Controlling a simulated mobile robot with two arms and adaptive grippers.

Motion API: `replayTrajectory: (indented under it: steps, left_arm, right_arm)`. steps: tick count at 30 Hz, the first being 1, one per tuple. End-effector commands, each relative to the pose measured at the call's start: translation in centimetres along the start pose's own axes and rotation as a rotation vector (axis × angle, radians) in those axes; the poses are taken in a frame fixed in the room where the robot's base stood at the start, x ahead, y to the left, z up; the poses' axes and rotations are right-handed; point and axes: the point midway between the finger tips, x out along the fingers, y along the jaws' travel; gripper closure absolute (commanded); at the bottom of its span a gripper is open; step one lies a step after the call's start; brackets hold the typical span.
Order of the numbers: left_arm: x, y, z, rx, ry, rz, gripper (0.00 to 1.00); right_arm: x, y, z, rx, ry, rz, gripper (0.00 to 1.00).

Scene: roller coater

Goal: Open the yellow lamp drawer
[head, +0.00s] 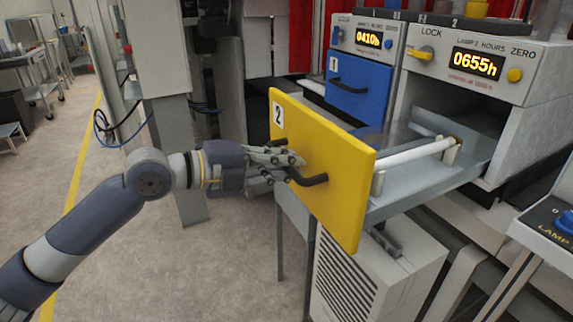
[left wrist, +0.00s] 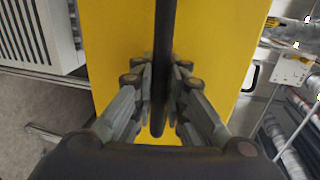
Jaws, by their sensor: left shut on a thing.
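The yellow lamp drawer (head: 343,191), marked 2, is pulled well out of its housing, with a white lamp tube (head: 418,153) lying across its grey tray. A black handle is fixed on the yellow front. In the left wrist view, the fingers (left wrist: 160,90) stand on both sides of the dark handle (left wrist: 159,112), with the yellow front (left wrist: 215,50) behind. My right gripper is not in view.
A shut blue drawer (head: 358,88), marked 1, sits to the left behind. A white vented unit (head: 350,285) stands below the open drawer. A control panel (head: 550,225) is at the right edge. Open floor (head: 180,270) lies to the left.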

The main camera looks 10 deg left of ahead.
Motion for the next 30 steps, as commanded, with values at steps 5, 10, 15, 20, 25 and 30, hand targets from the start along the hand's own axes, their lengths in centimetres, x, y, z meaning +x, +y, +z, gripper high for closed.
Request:
replayTrajectory:
  steps: [5, 10, 15, 20, 25, 30]
  left_arm:
    - [0.1, 0.1, -0.1, -0.001, 0.001, 0.002, 1.0]
    - [0.1, 0.1, 0.0, -0.001, 0.001, 0.001, 0.69]
    - [0.0, 0.0, 0.0, 0.0, 0.001, 0.0, 0.67]
    - [0.0, 0.0, 0.0, 0.0, 0.0, -0.001, 0.67]
    - [-0.9, 0.0, 0.1, 0.001, -0.002, -0.001, 0.67]
    - [-3.5, 0.1, 0.1, 0.001, -0.004, 0.003, 0.67]
  right_arm:
    - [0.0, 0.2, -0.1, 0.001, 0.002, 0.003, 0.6]
    - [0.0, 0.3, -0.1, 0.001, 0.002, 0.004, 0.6]
    - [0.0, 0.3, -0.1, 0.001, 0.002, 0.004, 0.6]
    - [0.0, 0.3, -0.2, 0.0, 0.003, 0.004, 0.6]
    - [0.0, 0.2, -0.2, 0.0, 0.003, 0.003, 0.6]
    - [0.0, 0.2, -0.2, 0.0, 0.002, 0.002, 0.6]
